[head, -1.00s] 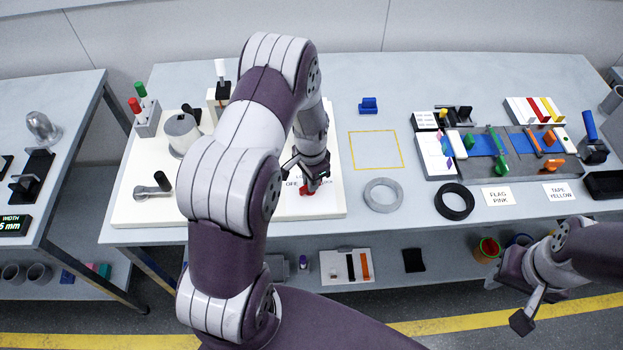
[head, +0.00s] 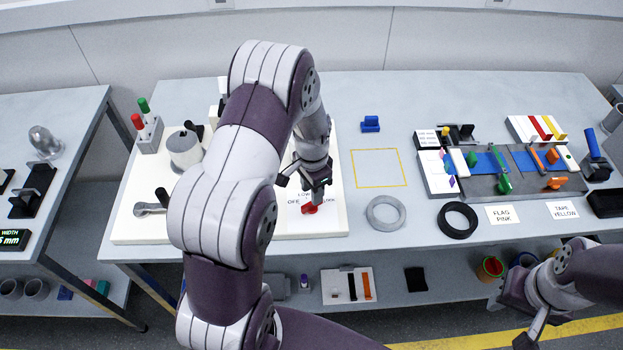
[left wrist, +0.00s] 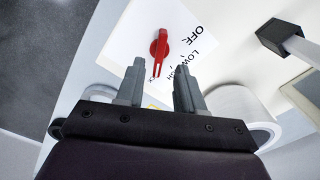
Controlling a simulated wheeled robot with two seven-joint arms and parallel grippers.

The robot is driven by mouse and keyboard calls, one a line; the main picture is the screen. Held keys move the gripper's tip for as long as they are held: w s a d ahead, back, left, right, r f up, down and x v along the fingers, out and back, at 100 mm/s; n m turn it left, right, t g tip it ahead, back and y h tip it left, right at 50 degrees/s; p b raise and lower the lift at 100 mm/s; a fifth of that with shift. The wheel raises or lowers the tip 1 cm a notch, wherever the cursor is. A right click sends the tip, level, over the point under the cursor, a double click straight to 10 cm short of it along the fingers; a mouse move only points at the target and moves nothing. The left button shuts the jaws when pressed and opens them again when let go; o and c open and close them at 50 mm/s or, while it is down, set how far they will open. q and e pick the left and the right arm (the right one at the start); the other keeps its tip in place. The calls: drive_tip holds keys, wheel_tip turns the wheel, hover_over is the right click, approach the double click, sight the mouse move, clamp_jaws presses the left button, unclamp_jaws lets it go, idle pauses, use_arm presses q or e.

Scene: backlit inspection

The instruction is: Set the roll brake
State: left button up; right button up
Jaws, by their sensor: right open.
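The roll brake is a red pointer knob (head: 310,208) on a white panel (head: 262,224) with labels such as OFF, LOW and LOCK around it. In the left wrist view the red knob (left wrist: 159,48) lies beyond the fingertips, its narrow end pointing down toward a label partly hidden by a finger, seemingly LOCK. My left gripper (head: 314,193) is just above the knob; in the left wrist view its fingers (left wrist: 158,78) stand apart with nothing between them. My right gripper (head: 516,318) is open and empty at the lower right, in front of the table.
A grey ring (head: 386,212) and a black ring (head: 457,219) lie right of the panel. A yellow square outline (head: 378,168) on the table is empty. A grey fixture (head: 490,186) with coloured clips stands further right. A small crank (head: 152,205) is on the panel's left.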

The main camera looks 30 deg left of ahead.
use_arm(q)
wheel_tip(320, 180, up, 9)
drive_tip(key=b, duration=0.1)
drive_tip(key=shift+s+f, duration=0.15)
drive_tip(key=shift+f, duration=0.05)
